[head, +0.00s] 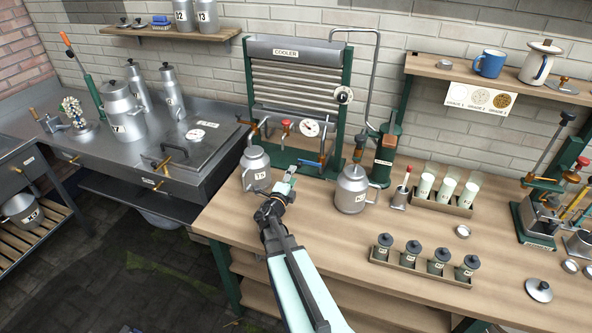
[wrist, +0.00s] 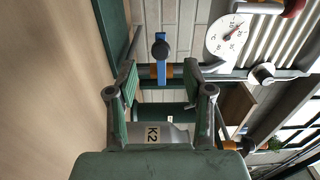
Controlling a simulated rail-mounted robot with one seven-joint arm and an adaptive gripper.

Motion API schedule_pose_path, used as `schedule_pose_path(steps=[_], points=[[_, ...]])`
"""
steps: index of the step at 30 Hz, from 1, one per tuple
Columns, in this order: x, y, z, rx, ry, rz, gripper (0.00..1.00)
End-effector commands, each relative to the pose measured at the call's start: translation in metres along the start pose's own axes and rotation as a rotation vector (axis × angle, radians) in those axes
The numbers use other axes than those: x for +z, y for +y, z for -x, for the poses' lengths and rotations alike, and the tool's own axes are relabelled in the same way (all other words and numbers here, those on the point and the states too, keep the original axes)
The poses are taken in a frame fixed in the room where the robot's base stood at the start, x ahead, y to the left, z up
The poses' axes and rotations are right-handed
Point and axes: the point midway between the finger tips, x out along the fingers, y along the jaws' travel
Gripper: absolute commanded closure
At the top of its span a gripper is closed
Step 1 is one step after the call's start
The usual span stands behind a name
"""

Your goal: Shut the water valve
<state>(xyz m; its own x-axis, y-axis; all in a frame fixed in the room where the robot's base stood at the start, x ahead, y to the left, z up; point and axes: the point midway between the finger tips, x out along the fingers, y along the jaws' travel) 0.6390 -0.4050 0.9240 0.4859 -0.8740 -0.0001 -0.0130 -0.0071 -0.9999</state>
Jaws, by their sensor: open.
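A valve with a blue handle (wrist: 161,72) and a round dark knob on a brass-coloured body shows in the wrist view. I take this for the water valve; no label on it is readable. It lies ahead of my gripper (wrist: 160,82), framed between the two green-padded fingers, which are apart and empty. I cannot tell whether the fingers reach around it. In the head view my gripper (head: 287,183) is over the bench in front of the cooler (head: 302,78), between two metal cans.
A can marked K2 (wrist: 158,134) is close below the fingers in the wrist view. A dial (wrist: 228,36) and a red handle (wrist: 292,8) are near the valve. In the head view, metal cans stand left (head: 256,167) and right (head: 350,190) of my gripper.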

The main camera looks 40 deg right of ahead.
Motion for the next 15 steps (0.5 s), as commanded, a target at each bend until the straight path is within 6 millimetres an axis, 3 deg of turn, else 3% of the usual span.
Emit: schedule_pose_path(steps=[1,6,15], points=[[-0.001,-0.001,0.013,0.001,-0.002,0.001,0.49],[-0.001,0.0,0.036,0.001,-0.002,0.001,0.49],[0.0,0.0,0.049,0.0,0.0,0.0,0.49]])
